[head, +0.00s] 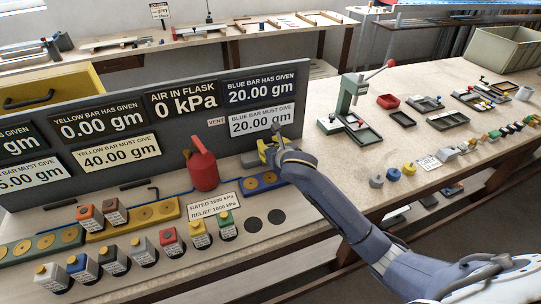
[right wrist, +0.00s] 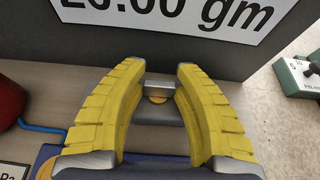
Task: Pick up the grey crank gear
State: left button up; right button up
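My right gripper (head: 266,151) reaches in from the right, close in front of the dark panel (head: 110,132), under the "blue bar must give 20.00 gm" sign. In the right wrist view its yellow fingers (right wrist: 160,78) are open and apart. A small grey piece with a brass-coloured round spot (right wrist: 158,90) shows between them; I cannot tell whether they touch it. I cannot make out a crank gear for certain. My left gripper is out of view.
A red flask (head: 203,166) stands left of my right gripper, with a blue tube behind it. Several small coloured-cap bottles (head: 169,241) stand in front. A green press (head: 349,102), a red bowl (head: 388,101) and dark trays are on the right-hand bench.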

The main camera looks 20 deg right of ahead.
grip_shut()
jog(key=shift+r, duration=0.1)
